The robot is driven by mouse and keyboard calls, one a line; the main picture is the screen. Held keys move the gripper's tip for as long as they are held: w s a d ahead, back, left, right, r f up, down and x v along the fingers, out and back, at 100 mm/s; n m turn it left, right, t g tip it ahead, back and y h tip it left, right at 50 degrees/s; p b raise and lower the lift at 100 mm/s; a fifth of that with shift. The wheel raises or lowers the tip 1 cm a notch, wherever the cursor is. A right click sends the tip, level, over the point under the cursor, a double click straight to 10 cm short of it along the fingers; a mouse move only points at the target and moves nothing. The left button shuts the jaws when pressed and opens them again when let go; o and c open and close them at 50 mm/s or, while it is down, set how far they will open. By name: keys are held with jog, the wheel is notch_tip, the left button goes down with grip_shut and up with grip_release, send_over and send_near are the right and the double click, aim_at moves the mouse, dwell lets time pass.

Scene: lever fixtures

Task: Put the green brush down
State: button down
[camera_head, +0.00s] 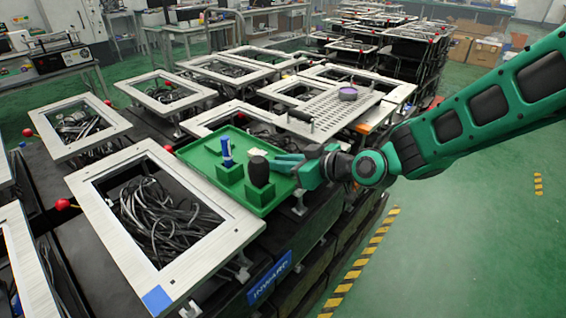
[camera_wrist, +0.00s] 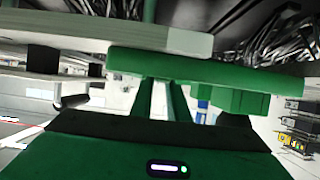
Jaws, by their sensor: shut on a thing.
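My gripper (camera_head: 284,164) is at the right edge of a green tray (camera_head: 192,156), low over it, with its green fingers pointing left. It is shut on the green brush, which is hard to tell apart from the green fingers. A small pale piece (camera_head: 257,152) shows just left of the fingertips; I cannot tell if it belongs to the brush. In the wrist view, which looks upside down, my two fingers (camera_wrist: 162,98) reach to the tray edge (camera_wrist: 205,68). I cannot tell whether the brush touches the tray.
A blue-and-white item (camera_head: 227,150) and a black upright item (camera_head: 258,172) stand at green blocks on the tray. Metal frames (camera_head: 160,195) with black cables surround it. A perforated metal plate (camera_head: 325,112) lies behind. Open green floor (camera_head: 470,220) is at right.

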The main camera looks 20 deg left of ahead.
jog(key=c, duration=1.7)
grip_release()
jog(key=v, duration=1.2)
jog(key=s+d+f+m+h, duration=0.1)
jog(key=d+f+m+h, duration=0.15)
jog(key=d, duration=0.85)
jog(key=d+f+m+h, duration=0.1)
jog(key=d+m+h, duration=0.25)
jog(key=d, duration=0.75)
jog(key=s+d+f+m+h, duration=0.1)
jog(key=d+f+m+h, duration=0.2)
jog(key=d, duration=0.8)
jog(key=s+d+r+m+g+h, duration=0.1)
jog(key=s+d+m, duration=0.2)
jog(key=s+d, duration=0.2)
jog(key=s+d+r+m+g+h, duration=0.1)
jog(key=s+d+m+g, duration=0.1)
jog(key=s+d+m, duration=0.2)
jog(key=s+d+m+g+h, duration=0.1)
jog(key=s+d+m+g, duration=0.1)
jog(key=s+d, duration=0.6)
jog(key=shift+s+r+m, duration=0.2)
jog(key=shift+s+m, duration=0.25)
jog(key=shift+s, duration=0.35)
jog(key=shift+s+r+m, duration=0.2)
jog(key=shift+s+m, duration=0.25)
jog(key=shift+s, duration=0.3)
